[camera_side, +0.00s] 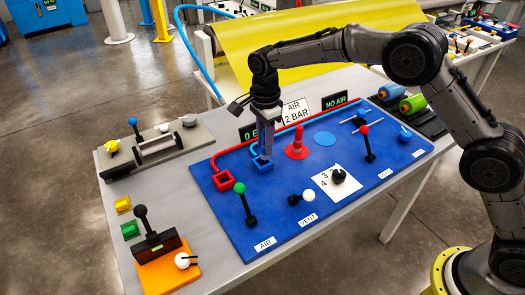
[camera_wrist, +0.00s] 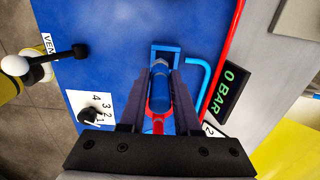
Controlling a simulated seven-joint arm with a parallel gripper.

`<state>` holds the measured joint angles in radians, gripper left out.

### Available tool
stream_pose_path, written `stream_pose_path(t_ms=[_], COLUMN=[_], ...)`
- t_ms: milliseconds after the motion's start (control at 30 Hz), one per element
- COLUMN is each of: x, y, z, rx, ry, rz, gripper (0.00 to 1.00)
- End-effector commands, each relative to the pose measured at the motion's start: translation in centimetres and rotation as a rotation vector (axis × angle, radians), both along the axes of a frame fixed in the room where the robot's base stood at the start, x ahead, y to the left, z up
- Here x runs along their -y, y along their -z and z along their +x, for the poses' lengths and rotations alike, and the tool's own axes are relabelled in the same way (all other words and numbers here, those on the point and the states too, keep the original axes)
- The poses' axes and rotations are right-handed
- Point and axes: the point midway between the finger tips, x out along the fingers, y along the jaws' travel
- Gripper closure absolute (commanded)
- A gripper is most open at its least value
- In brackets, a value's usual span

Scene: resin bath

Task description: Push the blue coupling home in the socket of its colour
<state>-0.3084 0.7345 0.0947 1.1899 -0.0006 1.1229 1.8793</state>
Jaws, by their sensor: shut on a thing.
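My gripper (camera_side: 265,151) points down over the blue square socket (camera_side: 261,166) on the blue panel. In the wrist view, my gripper (camera_wrist: 161,76) is shut on the blue coupling (camera_wrist: 159,92), a blue cylinder between the two fingers. The blue socket (camera_wrist: 166,48) shows just beyond the fingertips, with a blue pipe running from it. The coupling's lower end is at or just above the socket. I cannot tell whether it has entered. In the side view the fingers largely hide the coupling.
A red coupling (camera_side: 298,140) stands on a red disc right of my gripper. An empty blue disc (camera_side: 324,138) lies farther right. The red socket (camera_side: 223,181) is at left, and a green-knobbed lever (camera_side: 241,190) stands in front. Signs (camera_side: 294,110) stand behind.

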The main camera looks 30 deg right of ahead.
Motion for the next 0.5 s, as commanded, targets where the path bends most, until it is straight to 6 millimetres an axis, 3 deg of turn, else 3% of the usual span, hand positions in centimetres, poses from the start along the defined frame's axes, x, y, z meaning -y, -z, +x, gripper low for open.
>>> stream_pose_path(t_ms=[167,400,500], x=[-0.2,-0.2,-0.3], y=[0.7,3.7,4.0], z=[0.6,0.8,0.8], rx=[0.001,0.000,0.002], ry=[0.000,0.000,0.000], rz=[0.000,0.000,0.001], gripper=[1.00,1.00,1.00])
